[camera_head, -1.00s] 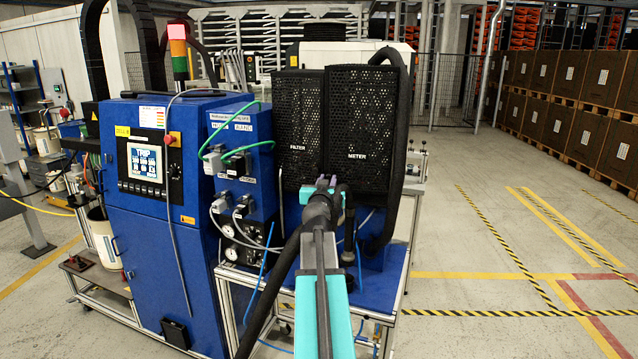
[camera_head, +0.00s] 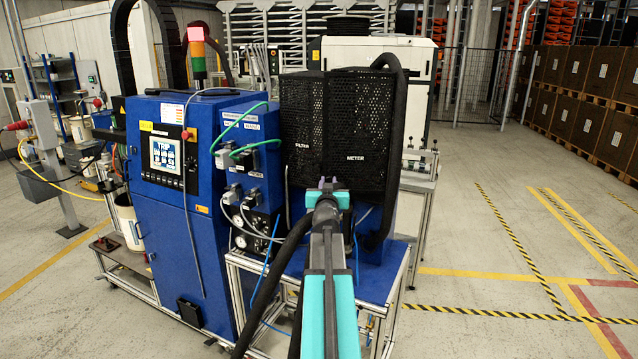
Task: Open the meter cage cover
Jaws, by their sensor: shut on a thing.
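The meter cage cover (camera_head: 357,125) is a black perforated panel with the word METER near its lower edge. It stands at the back right of the blue machine and looks closed, though a slight swing is hard to tell. My gripper (camera_head: 326,186) is at its lower left corner, by the seam with the filter cover. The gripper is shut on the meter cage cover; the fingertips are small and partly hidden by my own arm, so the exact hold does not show. The filter cage cover (camera_head: 300,112) is a similar black panel to the left.
A blue cabinet (camera_head: 180,240) with a screen stands to the left. A thick black hose (camera_head: 398,110) runs down the meter cage's right side. Connectors and cables (camera_head: 240,190) lie close left of my gripper. The floor (camera_head: 480,260) to the right is open.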

